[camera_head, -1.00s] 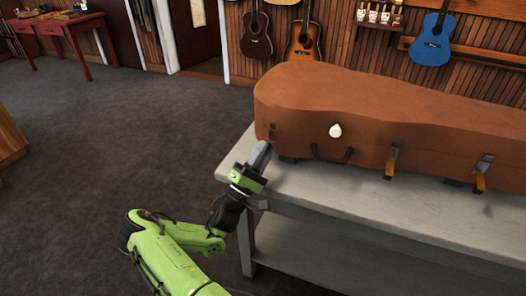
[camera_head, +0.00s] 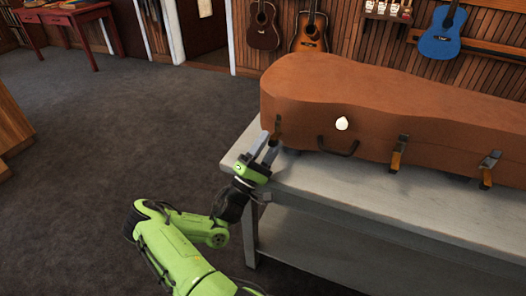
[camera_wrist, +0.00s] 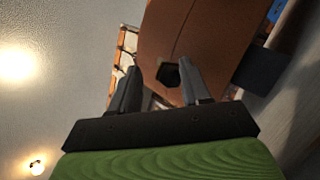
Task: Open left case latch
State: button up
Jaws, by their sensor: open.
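A brown guitar case (camera_head: 350,105) lies on a grey table. Its left latch (camera_head: 277,127) is a small dark piece on the front face near the left end. My gripper (camera_head: 265,147) is open and empty, just in front of and below that latch. In the wrist view my two fingers (camera_wrist: 158,66) point at the brown case (camera_wrist: 205,35), and a dark piece (camera_wrist: 168,74), apparently the latch, shows between them. I cannot tell if either finger touches it. Two other latches, a middle one (camera_head: 398,153) and a right one (camera_head: 488,168), have parts hanging down.
A dark handle (camera_head: 338,147) and a white oval (camera_head: 342,123) sit on the case front. The grey table's (camera_head: 330,180) top has a narrow bare strip before the case. Open carpet (camera_head: 110,130) lies to the left. Guitars, including a blue one (camera_head: 440,40), hang on the back wall.

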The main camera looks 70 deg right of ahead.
jog(key=p+v, duration=0.1)
jog(key=v, duration=1.4)
jog(key=shift+a, duration=0.25)
jog(key=shift+w+f, duration=0.1)
